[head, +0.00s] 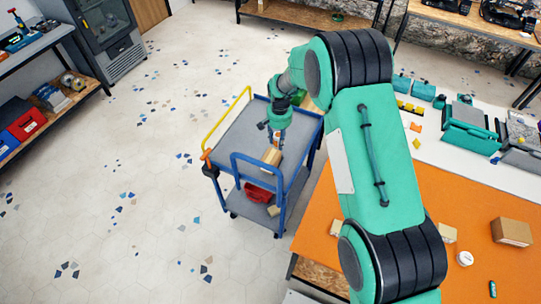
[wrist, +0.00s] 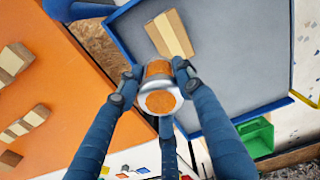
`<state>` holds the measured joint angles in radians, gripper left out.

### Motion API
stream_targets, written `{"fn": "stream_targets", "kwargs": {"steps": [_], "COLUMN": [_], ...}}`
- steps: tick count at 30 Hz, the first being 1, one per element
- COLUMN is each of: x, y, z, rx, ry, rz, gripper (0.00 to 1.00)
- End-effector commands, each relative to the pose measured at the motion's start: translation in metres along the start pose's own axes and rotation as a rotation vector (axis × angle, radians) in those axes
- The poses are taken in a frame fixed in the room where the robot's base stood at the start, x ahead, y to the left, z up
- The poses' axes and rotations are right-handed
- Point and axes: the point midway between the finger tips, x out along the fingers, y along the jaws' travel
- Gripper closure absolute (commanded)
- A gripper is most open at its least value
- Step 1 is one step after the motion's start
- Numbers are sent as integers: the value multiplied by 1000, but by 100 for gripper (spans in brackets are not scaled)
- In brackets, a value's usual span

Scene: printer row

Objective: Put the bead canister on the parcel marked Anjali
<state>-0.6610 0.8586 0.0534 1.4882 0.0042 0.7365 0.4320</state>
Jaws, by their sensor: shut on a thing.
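My gripper (wrist: 156,78) is shut on the bead canister (wrist: 160,92), a clear and silver cylinder with orange contents, held between its fingers. In the head view my gripper (head: 277,136) hangs over the top of the blue cart (head: 236,134). The canister cannot be made out clearly there. A brown parcel with a pale strip (wrist: 170,34) lies on the grey cart top, just beyond the canister in the wrist view. It also shows in the head view (head: 271,156), close below my gripper. I cannot read any name on it.
Other parcels (head: 512,231) (wrist: 14,62) lie on the orange table (head: 395,212) beside the cart. A white round item (head: 465,258) is there too. A red bin (head: 258,193) sits on the cart's lower shelf. Blue rails edge the cart; the rest of its top is clear.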

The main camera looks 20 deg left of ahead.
Motion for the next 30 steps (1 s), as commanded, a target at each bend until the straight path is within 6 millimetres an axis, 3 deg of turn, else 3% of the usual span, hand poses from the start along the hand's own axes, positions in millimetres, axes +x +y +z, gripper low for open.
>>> {"fn": "stream_targets", "kwargs": {"steps": [3, 6, 19, 23, 30], "x": [-9, -11, -12, -5, 24], "y": [-22, -31, -35, -34, -34], "z": [1, 2, 2, 2, 2], "rx": [-17, -24, -27, -27, -27], "ry": [2, 0, 1, 0, 0], "rz": [-1, -1, -1, -1, -1], "gripper": [92, 92, 92, 92, 92]}}
